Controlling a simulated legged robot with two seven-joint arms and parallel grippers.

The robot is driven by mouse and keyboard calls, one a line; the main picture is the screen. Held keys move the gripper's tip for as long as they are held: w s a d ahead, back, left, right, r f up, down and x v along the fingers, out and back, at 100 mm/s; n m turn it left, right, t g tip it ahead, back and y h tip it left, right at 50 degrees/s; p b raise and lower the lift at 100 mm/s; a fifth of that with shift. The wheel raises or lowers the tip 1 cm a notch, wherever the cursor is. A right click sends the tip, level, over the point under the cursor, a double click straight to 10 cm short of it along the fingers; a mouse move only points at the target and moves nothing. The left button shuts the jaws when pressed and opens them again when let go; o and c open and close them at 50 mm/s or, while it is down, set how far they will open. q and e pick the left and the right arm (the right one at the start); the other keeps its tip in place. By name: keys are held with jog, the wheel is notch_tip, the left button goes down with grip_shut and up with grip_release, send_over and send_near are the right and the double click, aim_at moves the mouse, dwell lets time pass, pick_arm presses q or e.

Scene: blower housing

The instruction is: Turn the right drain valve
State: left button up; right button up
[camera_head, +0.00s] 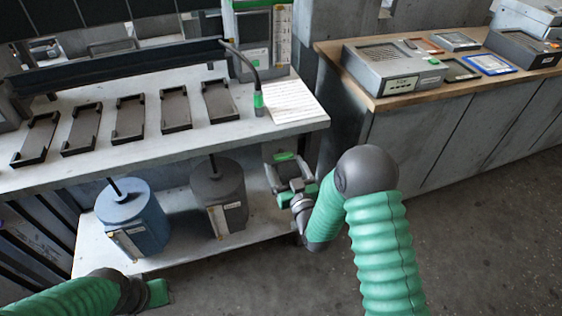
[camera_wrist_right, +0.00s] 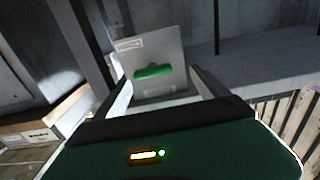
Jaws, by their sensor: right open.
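The drain valve appears as a green bar handle (camera_wrist_right: 153,71) on a light grey plate or box (camera_wrist_right: 150,50) in the right wrist view. The handle lies nearly level. A green bar that looks like the same handle (camera_head: 284,157) shows at the right end of the lower shelf in the head view. My right gripper (camera_head: 290,172) is open there; in its wrist view the fingers (camera_wrist_right: 160,76) stand either side of the handle, with no contact visible. My left gripper (camera_head: 157,292) shows only as a green part at the lower left; its fingers cannot be made out.
A blue canister (camera_head: 132,222) and a dark grey canister (camera_head: 218,197) stand on the lower shelf (camera_head: 190,247). The bench above (camera_head: 70,172) holds several dark trays and a paper sheet (camera_head: 293,102). A wooden-topped cabinet (camera_head: 395,100) with devices stands right. The floor in front is clear.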

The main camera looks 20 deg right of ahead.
aim_at(284, 159)
jog(key=w, duration=0.1)
jog(key=w+d, duration=0.1)
jog(key=shift+w+d+f, duration=0.15)
jog(key=shift+w+f, duration=0.05)
jog(key=shift+w, duration=0.2)
jog(key=shift+w+d, duration=0.25)
jog(key=shift+w, duration=0.1)
jog(key=shift+a+r, duration=0.1)
jog(key=shift+a, duration=0.3)
jog(key=shift+c, duration=0.2)
jog(key=shift+a, duration=0.2)
jog(key=c, duration=0.5)
jog(key=shift+d, duration=0.35)
jog(key=c, duration=0.8)
pick_arm(q)
jog(key=shift+d+f, duration=0.1)
jog(key=shift+d, duration=0.4)
pick_arm(e)
jog(key=shift+s+a, duration=0.1)
jog(key=shift+a, duration=0.05)
jog(key=shift+c, duration=0.2)
